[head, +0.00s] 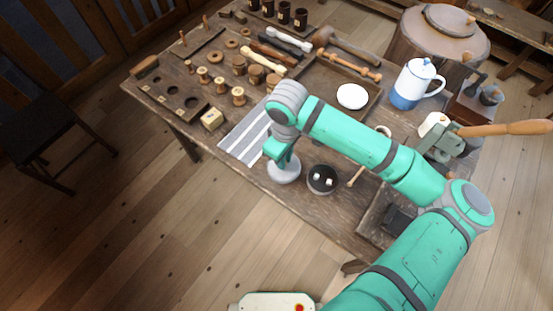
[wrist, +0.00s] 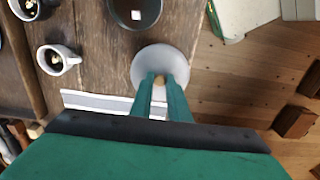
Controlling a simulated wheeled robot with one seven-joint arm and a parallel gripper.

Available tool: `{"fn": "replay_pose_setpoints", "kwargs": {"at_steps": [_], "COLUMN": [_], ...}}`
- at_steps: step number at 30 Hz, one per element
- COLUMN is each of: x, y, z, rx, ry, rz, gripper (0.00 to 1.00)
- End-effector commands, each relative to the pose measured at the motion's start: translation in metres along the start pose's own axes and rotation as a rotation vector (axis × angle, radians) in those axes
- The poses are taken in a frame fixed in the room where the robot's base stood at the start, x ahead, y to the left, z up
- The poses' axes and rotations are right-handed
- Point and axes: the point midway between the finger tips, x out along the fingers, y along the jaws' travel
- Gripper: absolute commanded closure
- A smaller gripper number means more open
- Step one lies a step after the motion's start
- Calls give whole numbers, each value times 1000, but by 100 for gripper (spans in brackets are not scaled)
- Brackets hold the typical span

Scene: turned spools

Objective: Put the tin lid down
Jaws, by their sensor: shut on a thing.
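The tin lid (head: 284,174) is a pale grey round disc near the front edge of the workbench, beside the striped cloth. In the wrist view the lid (wrist: 146,62) shows as a grey disc with a small tan knob at its middle. My gripper (wrist: 160,84) is shut on that knob, its two green fingers either side of it. In the head view my gripper (head: 280,158) points down at the lid, and the arm reaches in from the right. The gap between lid and bench cannot be told.
A white cup (wrist: 68,58) shows in the wrist view.

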Motion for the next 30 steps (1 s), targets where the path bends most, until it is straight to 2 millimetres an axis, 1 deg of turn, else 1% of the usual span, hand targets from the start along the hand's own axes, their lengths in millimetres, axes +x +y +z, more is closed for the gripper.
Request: {"fn": "replay_pose_setpoints", "kwargs": {"at_steps": [1, 3, 6, 9, 16, 21, 23, 30], "x": [11, 22, 34, 41, 53, 77, 82, 84], "y": [2, 6, 9, 10, 15, 16, 16, 16], "z": [-6, -15, -26, -33, -41, -40, -40, -40], "rx": [1, 1, -3, -8, -6, -3, -2, -2], "ry": [-4, -3, -2, -2, -2, -2, -2, -1], "rz": [-2, -2, -1, -1, -2, -3, -2, -1], "gripper": [100, 100, 100, 100, 100, 100, 100, 100]}}
